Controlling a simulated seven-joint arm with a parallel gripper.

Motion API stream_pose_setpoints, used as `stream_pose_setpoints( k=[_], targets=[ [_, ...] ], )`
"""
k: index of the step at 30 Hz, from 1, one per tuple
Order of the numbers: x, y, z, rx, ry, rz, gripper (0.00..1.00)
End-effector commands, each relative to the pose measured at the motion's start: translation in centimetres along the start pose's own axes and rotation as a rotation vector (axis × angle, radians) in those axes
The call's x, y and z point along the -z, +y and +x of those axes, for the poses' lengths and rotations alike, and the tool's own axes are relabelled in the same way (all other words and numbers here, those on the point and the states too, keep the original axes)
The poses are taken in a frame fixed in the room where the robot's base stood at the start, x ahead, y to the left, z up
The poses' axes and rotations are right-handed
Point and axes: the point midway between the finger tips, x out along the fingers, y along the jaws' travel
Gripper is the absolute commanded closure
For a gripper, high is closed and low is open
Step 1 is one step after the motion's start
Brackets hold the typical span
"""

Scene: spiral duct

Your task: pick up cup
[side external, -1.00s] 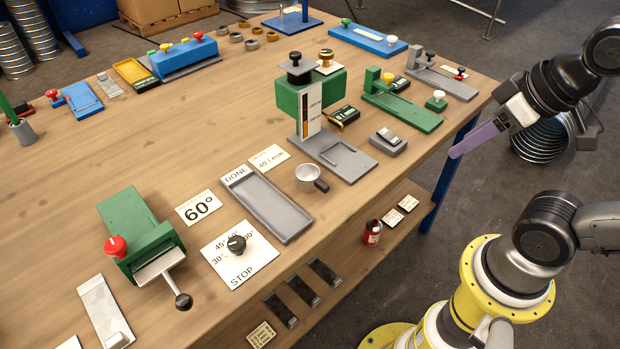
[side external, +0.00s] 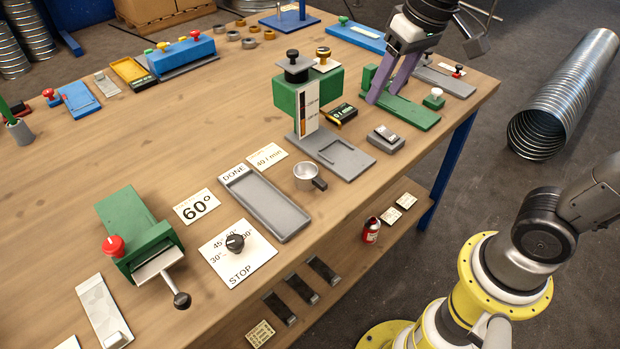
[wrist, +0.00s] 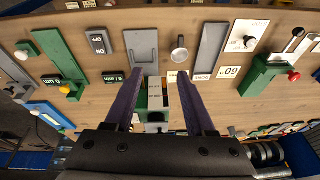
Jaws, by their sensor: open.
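The cup (side external: 307,176) is a small silver round cup with a dark handle pointing to the lower right. It stands upright on the wooden table, between the grey DONE tray and the grey base of the green dispenser. It also shows in the wrist view (wrist: 179,54), above the fingertips and apart from them. My gripper (side external: 385,100) has two purple fingers spread apart and is empty. It hangs at the right end of the table, over the green slide plate, to the upper right of the cup. In the wrist view my gripper (wrist: 160,78) is open above the dispenser.
A grey switch box (side external: 387,138) lies right of the cup. The DONE tray (side external: 268,205) is left of it. Bare table lies in front of the cup.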

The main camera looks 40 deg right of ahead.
Motion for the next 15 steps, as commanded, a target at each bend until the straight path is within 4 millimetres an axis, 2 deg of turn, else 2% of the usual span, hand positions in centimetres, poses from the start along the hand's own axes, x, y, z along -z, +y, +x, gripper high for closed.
stream_pose_setpoints(
  k=[1,3,6,9,12,15],
  targets=[
    [1.4,-1.1,1.6,-0.004,-0.044,-0.011,0.45],
    [2.9,-2.5,3.5,-0.012,-0.095,-0.021,0.45],
    [4.3,-4.3,6.5,-0.023,-0.160,-0.047,0.45],
    [4.9,-5.7,9.2,-0.034,-0.213,-0.075,0.45],
    [4.6,-6.5,11.2,-0.044,-0.256,-0.095,0.45],
    [4.0,-6.8,12.3,-0.051,-0.282,-0.107,0.45]
  ],
)
